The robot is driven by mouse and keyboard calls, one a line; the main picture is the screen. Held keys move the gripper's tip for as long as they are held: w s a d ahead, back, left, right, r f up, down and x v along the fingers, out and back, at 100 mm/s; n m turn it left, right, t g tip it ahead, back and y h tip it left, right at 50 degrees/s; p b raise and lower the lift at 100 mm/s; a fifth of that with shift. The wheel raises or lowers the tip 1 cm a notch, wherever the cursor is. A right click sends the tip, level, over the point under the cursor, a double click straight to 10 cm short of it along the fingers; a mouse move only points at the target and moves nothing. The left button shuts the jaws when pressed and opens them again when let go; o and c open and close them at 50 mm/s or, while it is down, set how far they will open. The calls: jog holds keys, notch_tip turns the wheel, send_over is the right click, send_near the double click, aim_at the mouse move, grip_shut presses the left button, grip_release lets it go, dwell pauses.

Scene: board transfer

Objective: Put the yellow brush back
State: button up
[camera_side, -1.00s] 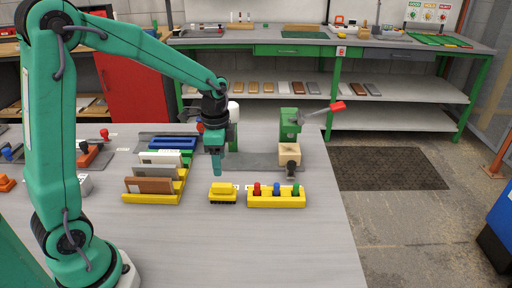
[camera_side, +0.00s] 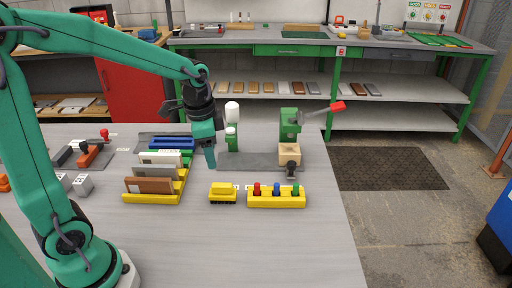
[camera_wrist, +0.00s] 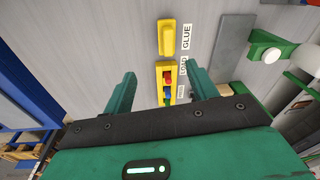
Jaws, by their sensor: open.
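The yellow brush (camera_side: 223,192) lies bristles down on the grey table, just left of a yellow holder (camera_side: 262,200) with red, blue and green knobs. In the wrist view the brush (camera_wrist: 167,38) shows beyond my fingertips, near a "GLUE" label (camera_wrist: 187,36). My gripper (camera_side: 210,160) hangs above the table, behind and a little left of the brush, apart from it. In the wrist view its two fingers (camera_wrist: 162,88) are spread, with nothing held between them; the yellow holder (camera_wrist: 160,68) shows in the gap.
A yellow rack (camera_side: 152,198) with upright boards stands left of the brush. Behind are a grey plate (camera_side: 258,161), a white-topped green bottle (camera_side: 232,125) and a green press (camera_side: 290,125) with a red-tipped lever. The table's front is clear.

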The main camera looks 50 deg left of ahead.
jog(key=s+d+r+n+t, duration=0.1)
jog(key=s+r+n+t, duration=0.1)
jog(key=s, duration=0.4)
jog(key=s+d+r+n+t, duration=0.1)
jog(key=s+r+n+t, duration=0.1)
jog(key=s+r+n, duration=0.2)
jog(key=s+r, duration=0.1)
jog(key=s, duration=0.1)
jog(key=shift+s+d+n, duration=0.35)
jog(key=shift+s+n, duration=0.05)
